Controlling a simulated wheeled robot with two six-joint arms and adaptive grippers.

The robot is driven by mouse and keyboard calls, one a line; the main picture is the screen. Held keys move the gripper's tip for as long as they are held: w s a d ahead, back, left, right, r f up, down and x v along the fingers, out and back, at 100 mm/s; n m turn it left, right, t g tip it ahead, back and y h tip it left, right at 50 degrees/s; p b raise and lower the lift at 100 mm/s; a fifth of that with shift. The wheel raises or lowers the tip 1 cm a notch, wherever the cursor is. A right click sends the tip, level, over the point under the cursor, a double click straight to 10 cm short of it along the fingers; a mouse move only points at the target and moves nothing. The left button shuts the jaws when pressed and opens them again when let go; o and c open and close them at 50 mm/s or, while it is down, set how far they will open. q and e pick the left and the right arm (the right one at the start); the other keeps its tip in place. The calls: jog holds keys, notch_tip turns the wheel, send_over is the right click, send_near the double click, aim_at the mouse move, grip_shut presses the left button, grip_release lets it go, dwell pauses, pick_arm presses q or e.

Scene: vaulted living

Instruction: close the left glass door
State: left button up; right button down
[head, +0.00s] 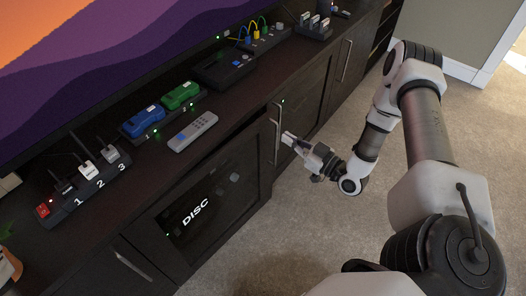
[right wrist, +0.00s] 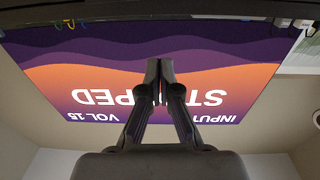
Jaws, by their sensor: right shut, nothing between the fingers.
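A dark-framed glass door (head: 232,207) is in the low cabinet front in the head view, with a lit DISC label showing through it. It looks about in line with the front; I cannot tell whether a small gap is open. A vertical metal bar handle (head: 276,142) stands near its right edge. My right gripper (head: 288,138) is just right of this handle, in front of the cabinet; contact is unclear. In the right wrist view its fingers (right wrist: 159,68) are together and empty. My left gripper is not in view.
The cabinet top (head: 225,125) holds a grey remote (head: 193,132), blue (head: 143,120) and green (head: 180,96) devices, and a numbered switch strip (head: 85,190). Another bar handle (head: 345,60) is farther right. Carpet (head: 310,230) in front is clear. The screen (right wrist: 100,75) appears inverted.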

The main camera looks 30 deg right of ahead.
notch_tip(320, 180, down, 6)
jog(key=s+d+h+b, duration=0.1)
jog(key=s+d+b, duration=0.1)
pick_arm(q)
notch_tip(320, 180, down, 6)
jog(key=b, duration=0.1)
jog(key=shift+b, duration=0.35)
pick_arm(e)
send_near(256, 128)
jog(key=shift+m, duration=0.4)
jog(key=x, duration=0.7)
jog(key=shift+w, duration=0.15)
